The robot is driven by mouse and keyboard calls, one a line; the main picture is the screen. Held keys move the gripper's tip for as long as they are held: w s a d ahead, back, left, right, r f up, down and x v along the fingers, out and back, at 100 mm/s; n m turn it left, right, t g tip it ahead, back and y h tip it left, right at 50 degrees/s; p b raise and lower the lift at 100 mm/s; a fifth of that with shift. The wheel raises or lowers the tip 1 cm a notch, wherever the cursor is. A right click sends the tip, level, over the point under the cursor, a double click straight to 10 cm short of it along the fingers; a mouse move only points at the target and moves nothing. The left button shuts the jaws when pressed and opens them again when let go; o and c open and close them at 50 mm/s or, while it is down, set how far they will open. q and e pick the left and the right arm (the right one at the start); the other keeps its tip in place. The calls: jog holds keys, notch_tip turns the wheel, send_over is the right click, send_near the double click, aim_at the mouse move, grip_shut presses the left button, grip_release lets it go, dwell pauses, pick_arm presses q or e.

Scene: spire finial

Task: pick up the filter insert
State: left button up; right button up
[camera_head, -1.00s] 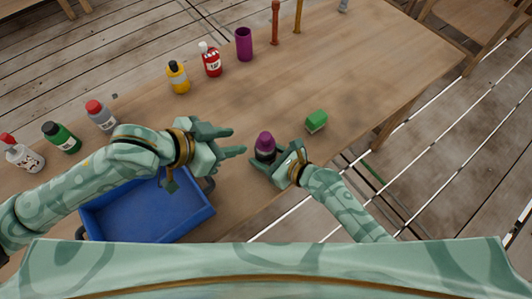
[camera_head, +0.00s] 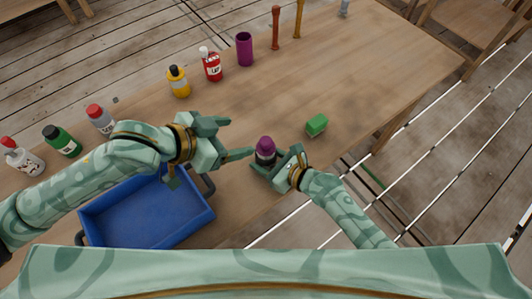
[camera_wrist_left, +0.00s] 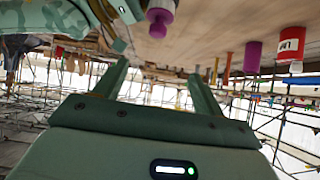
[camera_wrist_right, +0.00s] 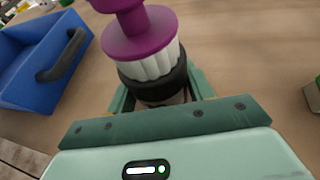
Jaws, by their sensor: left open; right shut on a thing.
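The filter insert (camera_head: 266,146) has a purple flanged top, a white pleated body and a black band. It stands roughly upright near the front of the table, and it is large in the right wrist view (camera_wrist_right: 150,60). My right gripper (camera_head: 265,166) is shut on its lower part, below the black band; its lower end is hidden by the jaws. My left gripper (camera_head: 240,137) is open and empty, just left of the insert, with one fingertip close to it. In the left wrist view the insert (camera_wrist_left: 160,14) shows at the top, outside the open jaws.
A blue tray (camera_head: 145,212) with dark handles lies beneath my left arm. A green block (camera_head: 317,124) lies right of the insert. A purple cup (camera_head: 245,49), a red bottle (camera_head: 211,65) and a yellow bottle (camera_head: 178,82) stand at the back. The table's middle is clear.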

pick_arm(q)
notch_tip(320, 180, up, 6)
jog(key=h, duration=0.1)
send_over(266, 140)
jog(key=a, duration=0.1)
jog(key=w+d+n+g+y, duration=0.1)
jog(key=d+n+g+y, duration=0.1)
jog(key=d, duration=0.4)
jog(key=a+f+n+g+y, duration=0.1)
jog(key=n+y, duration=0.1)
jog(key=n, duration=0.2)
jog(key=s+a+f+n+g+y, duration=0.1)
jog(key=f+n+g+y, duration=0.1)
jog(key=n, duration=0.2)
jog(key=a+f+n+g+y, duration=0.1)
jog(key=n+y, duration=0.2)
jog(key=shift+s+a+f+n+g, duration=0.25)
jog(key=shift+s+a+n+g, duration=0.05)
jog(key=shift+s+a+n, duration=0.1)
jog(key=shift+w+a+n+y, duration=0.15)
jog(key=shift+a+n+y, duration=0.15)
jog(key=shift+a+n, duration=0.45)
jog(key=shift+d+f+n, duration=0.2)
jog(key=shift+f+n, duration=0.1)
jog(key=shift+n, duration=0.05)
notch_tip(266, 140, down, 6)
jog(key=shift+r, duration=0.25)
notch_tip(266, 140, down, 6)
jog(key=shift+w, duration=0.15)
jog(key=c, duration=1.1)
